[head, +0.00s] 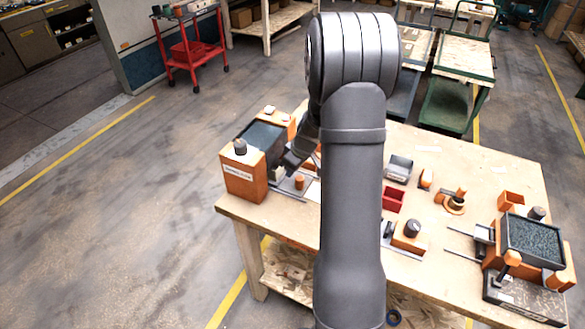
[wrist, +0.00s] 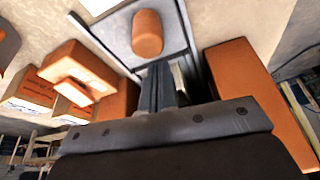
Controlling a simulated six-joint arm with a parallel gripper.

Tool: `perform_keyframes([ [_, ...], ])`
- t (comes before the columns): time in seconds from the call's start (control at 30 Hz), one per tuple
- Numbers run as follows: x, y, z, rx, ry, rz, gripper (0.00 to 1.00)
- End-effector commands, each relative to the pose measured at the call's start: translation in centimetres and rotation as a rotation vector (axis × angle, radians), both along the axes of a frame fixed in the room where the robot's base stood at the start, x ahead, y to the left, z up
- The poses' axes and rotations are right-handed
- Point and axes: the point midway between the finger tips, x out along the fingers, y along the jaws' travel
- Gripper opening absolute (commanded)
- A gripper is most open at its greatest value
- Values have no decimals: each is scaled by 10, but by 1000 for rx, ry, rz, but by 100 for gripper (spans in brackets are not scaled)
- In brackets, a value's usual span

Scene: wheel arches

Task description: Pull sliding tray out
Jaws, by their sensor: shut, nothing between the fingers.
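The sliding tray (wrist: 168,20) is a flat grey plate between dark rails in the wrist view. An orange cylindrical knob (wrist: 147,33) stands on it. In the head view, the tray (head: 286,188) and knob (head: 299,183) show at the right side of an orange-and-dark unit (head: 243,178) on the bench's left end. My gripper (wrist: 160,75) is shut and empty, with its narrow fingers just below the knob in the wrist picture. I cannot tell whether they touch it. In the head view my gripper (head: 287,163) is beside the unit, partly hidden by my arm.
Orange blocks flank the rails, one at the right (wrist: 253,95) in the wrist view. On the wooden bench (head: 470,165) are a red bin (head: 393,199), a grey bin (head: 398,168) and a second orange-and-dark unit (head: 535,240). My arm hides the bench's middle.

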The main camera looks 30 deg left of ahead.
Motion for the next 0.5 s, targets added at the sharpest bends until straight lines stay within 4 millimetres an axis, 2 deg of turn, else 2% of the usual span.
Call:
perform_keyframes([
  [0.17,0,-2,0,0,0,-1,0],
  [0.23,1,-10,0,0,2,-5,0],
  [0.5,1,-75,1,0,1,-7,0],
])
